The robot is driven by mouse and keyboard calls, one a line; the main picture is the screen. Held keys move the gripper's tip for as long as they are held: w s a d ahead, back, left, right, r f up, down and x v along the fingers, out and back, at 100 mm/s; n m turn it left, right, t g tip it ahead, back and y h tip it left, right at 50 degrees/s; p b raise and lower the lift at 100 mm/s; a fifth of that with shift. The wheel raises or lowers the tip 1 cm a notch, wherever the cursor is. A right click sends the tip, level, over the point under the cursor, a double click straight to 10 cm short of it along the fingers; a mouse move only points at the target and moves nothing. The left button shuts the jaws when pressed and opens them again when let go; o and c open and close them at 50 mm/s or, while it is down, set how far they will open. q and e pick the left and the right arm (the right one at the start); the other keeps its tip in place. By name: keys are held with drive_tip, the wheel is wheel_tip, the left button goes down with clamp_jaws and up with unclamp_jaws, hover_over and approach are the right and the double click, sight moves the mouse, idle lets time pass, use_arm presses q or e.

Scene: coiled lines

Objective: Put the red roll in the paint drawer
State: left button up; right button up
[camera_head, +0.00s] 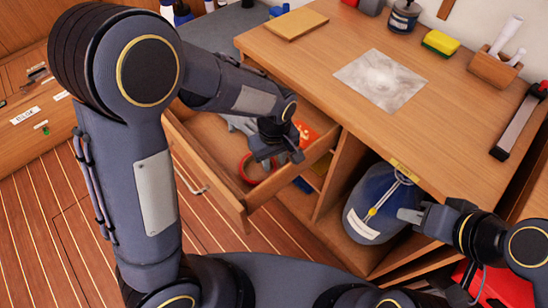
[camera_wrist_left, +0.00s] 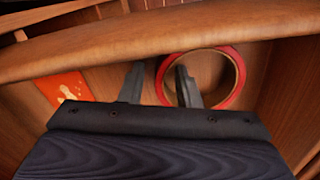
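The red roll (camera_wrist_left: 236,88) is a ring lying in an open wooden drawer; in the head view the roll (camera_head: 246,170) is partly hidden by the drawer's front wall. My left gripper (camera_wrist_left: 160,85) is open, reaching into the drawer; it also shows in the head view (camera_head: 280,160). One finger shows inside the ring's opening and the other outside its left side, with the ring's left wall between them; contact cannot be told. The open drawer (camera_head: 218,192) shows no readable label. My right gripper (camera_head: 402,215) is in front of a blue drawstring bag (camera_head: 375,195); its fingers are unclear.
An orange-red packet (camera_wrist_left: 66,88) and grey cloth-like things (camera_head: 238,124) lie in the same drawer. A cabinet at the left has a white label (camera_head: 25,115). The desktop (camera_head: 330,50) carries a marble slab (camera_head: 380,80), sponge (camera_head: 440,43) and wooden block holder (camera_head: 494,70).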

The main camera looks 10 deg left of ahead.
use_arm(q)
drive_tip(key=shift+r, duration=0.3)
wheel_tip(320, 180, up, 12)
drive_tip(key=p, duration=0.3)
drive_tip(key=s+a+r+m+t+h, duration=0.1)
drive_tip(key=s+a+m+t+h, duration=0.1)
drive_tip(key=s+a, duration=0.4)
drive_tip(key=s+a+r+m+t+h, duration=0.1)
drive_tip(key=s+a+r+m+t, duration=0.1)
drive_tip(key=s+a, duration=0.5)
drive_tip(key=s+m+t, duration=0.1)
drive_tip(key=s, duration=0.2)
drive_tip(key=shift+r+m+t+h, duration=0.3)
drive_tip(key=shift+m+t+h, duration=0.1)
